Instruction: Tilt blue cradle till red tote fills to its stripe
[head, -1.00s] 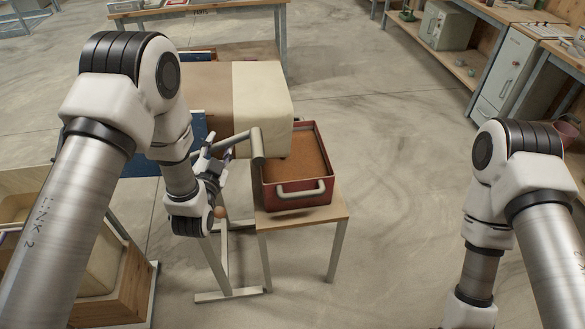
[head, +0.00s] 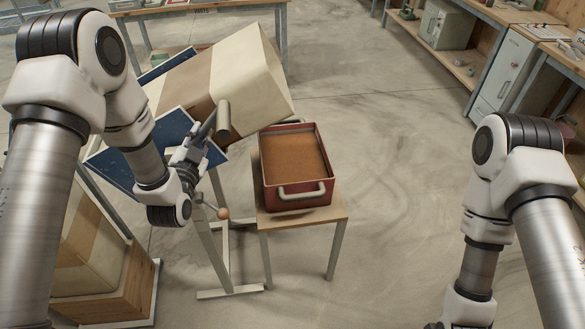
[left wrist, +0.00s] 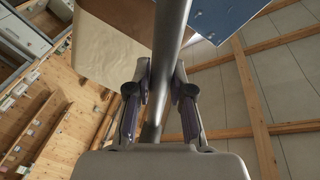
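The blue cradle (head: 122,166) stands tilted left of the tote, carrying a big cream-and-brown sack (head: 205,80) whose right end is raised. The red tote (head: 297,197) sits on a small table and holds brown feed (head: 294,158) with a flat surface inside the rim. I cannot make out a stripe. My left gripper (head: 203,140) is at the cradle's grey handle bar (head: 223,119). In the left wrist view the bar (left wrist: 170,35) passes between the fingers, which close on it from both sides. My right gripper is out of view below the frame.
The small wooden table (head: 325,212) bears the tote. A wooden crate (head: 125,285) with another pale sack stands at the lower left. Workbenches line the back and right. The floor (head: 400,180) between tote and right arm is clear.

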